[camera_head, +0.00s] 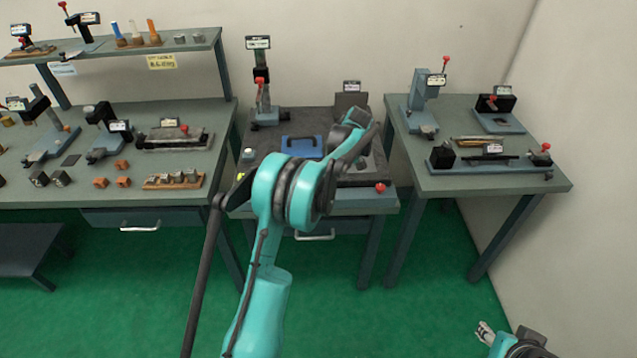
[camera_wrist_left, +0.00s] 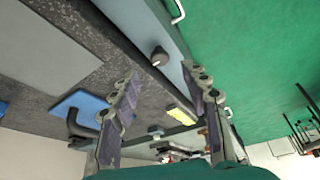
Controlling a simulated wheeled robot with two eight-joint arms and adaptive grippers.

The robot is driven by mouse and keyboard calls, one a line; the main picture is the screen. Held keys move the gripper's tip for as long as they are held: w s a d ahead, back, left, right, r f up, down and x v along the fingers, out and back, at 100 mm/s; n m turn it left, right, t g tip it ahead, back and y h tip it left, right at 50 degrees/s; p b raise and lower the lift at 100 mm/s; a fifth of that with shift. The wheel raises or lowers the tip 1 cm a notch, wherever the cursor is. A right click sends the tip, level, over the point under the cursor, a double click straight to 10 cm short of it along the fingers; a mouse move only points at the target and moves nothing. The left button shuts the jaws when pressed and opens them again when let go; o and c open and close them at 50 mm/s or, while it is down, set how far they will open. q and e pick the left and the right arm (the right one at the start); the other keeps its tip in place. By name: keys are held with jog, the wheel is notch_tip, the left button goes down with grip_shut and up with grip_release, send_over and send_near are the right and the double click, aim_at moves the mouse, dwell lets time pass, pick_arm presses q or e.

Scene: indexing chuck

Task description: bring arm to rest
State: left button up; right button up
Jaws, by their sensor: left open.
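In the left wrist view my left gripper (camera_wrist_left: 166,84) is open, its two fingers well apart with nothing held between them. Behind them show the front edge of the middle bench, a dark knob (camera_wrist_left: 160,57) and a blue part (camera_wrist_left: 82,106). In the head view my teal left arm (camera_head: 262,300) rises from the bottom and bends in front of the middle bench (camera_head: 315,198); I cannot make out its fingertips there. My right gripper (camera_head: 485,333) shows small at the bottom right, away from the benches; whether it is open is unclear.
The middle bench holds a blue handled block (camera_head: 300,147), a post fixture (camera_head: 263,95) and a red knob (camera_head: 380,187). A left bench (camera_head: 60,190) and a right bench (camera_head: 470,184) carry several fixtures.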

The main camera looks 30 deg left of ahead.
pick_arm(q)
jog(key=shift+v, duration=1.05)
jog(key=s+d+r+m+t+h, duration=0.2)
jog(key=s+d+r+m+t, duration=0.2)
jog(key=s+d+r+m, duration=0.75)
jog(key=s+d+f+m+t+h, duration=0.1)
jog(key=s+d+f+m+t, duration=0.1)
jog(key=s, duration=0.7)
jog(key=s+d+f+m+t+h, duration=0.1)
jog(key=s+d+m, duration=0.3)
jog(key=s, duration=0.6)
jog(key=shift+d+f+m+t, duration=0.45)
jog(key=shift+f+m, duration=0.2)
jog(key=shift+m, duration=0.6)
jog(key=shift+s, duration=0.1)
